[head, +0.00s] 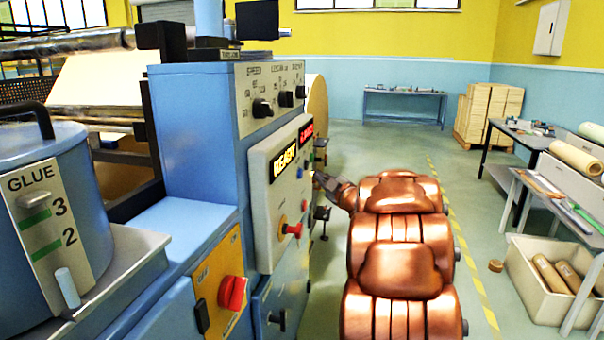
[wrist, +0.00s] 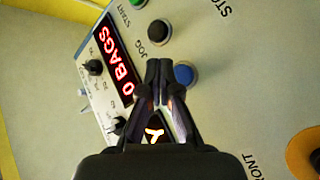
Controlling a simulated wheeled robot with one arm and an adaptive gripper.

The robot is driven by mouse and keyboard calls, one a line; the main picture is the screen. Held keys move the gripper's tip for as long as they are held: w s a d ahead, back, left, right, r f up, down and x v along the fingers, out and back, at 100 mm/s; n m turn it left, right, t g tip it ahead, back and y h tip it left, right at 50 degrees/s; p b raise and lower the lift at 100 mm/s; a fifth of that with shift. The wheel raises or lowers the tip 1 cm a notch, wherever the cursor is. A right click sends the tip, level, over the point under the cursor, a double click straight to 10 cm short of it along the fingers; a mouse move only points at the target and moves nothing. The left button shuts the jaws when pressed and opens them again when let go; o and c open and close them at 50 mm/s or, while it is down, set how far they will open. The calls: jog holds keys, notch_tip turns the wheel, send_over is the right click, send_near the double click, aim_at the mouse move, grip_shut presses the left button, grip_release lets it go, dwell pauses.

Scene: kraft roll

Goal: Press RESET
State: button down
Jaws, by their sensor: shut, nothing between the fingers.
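My gripper (wrist: 160,68) is shut and empty, its fingertips in front of the control panel (wrist: 230,110) in the wrist view. A blue button (wrist: 185,75) sits just right of the fingertips there, partly behind them. I cannot tell whether they touch the panel. No RESET label is readable; the area behind the fingers is hidden. A black button (wrist: 158,31) beside the word JOG and a green button (wrist: 137,3) by START lie above. In the head view my gripper (head: 320,178) is at the right side of the panel (head: 262,205) on the blue machine.
A red display (wrist: 118,68) reads "0 BAGS", with black knobs (wrist: 95,67) beside it. A red mushroom button (head: 294,230) sticks out low on the panel. A red rotary switch (head: 232,293) is nearer.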

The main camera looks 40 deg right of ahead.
jog(key=shift+s+d+p, duration=0.2)
jog(key=shift+s+d, duration=0.25)
jog(key=shift+s, duration=0.2)
jog(key=shift+s+d+p, duration=0.2)
jog(key=shift+s+d, duration=0.25)
jog(key=shift+s, duration=0.15)
